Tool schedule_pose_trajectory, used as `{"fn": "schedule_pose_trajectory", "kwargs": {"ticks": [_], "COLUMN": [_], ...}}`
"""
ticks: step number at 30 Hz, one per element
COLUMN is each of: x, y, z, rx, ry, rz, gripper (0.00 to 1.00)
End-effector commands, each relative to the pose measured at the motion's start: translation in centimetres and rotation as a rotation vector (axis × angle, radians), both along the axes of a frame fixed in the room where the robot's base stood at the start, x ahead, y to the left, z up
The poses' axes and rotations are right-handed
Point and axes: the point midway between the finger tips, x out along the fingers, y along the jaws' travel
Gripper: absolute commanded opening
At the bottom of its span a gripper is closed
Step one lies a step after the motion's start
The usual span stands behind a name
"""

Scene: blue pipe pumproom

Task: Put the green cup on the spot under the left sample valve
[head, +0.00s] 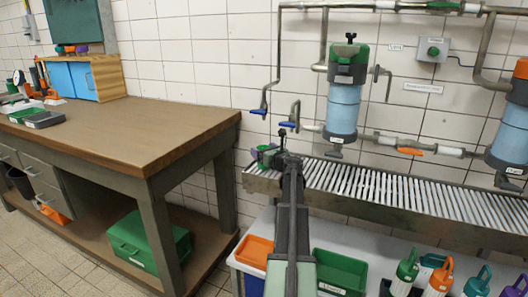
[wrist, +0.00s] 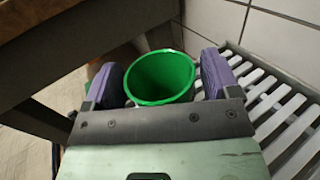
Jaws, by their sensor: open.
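The green cup (wrist: 160,78) stands between the two purple-padded fingers of my gripper (wrist: 160,82) in the wrist view, its open rim facing the camera. The fingers are open, one on each side close to the cup; I cannot tell whether either touches it. In the head view my gripper (head: 267,157) is at the left end of the slatted drain rack, and its arm hides part of the cup. Two pipe outlets with blue handles hang above; the left sample valve (head: 258,111) is slightly left of and above my gripper. The spot under it cannot be made out.
The slatted rack (head: 390,190) runs right along the tiled wall below blue filter housings (head: 343,100). A wooden workbench (head: 130,125) stands close on the left. Below are an orange bin (head: 255,250), a green bin (head: 340,270) and several coloured jugs. The rack's middle is clear.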

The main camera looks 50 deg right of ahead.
Motion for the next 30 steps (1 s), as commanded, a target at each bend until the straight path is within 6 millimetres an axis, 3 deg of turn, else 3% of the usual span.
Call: {"fn": "schedule_pose_trajectory", "kwargs": {"ticks": [5,13,18,26,28,30], "x": [-2.3,-9.1,-11.3,-11.4,-10.7,-8.6], "y": [0.8,3.1,3.6,3.7,4.6,7.4], "z": [0.3,0.3,0.3,0.3,0.0,-0.6], "rx": [0.000,0.000,0.000,-0.001,-0.023,-0.091], "ry": [0.000,0.000,0.000,0.001,0.020,0.077], "rz": [-0.002,-0.002,-0.001,0.001,0.022,0.087], "gripper": [0.82,0.82,0.82,0.82,0.82,0.82]}}
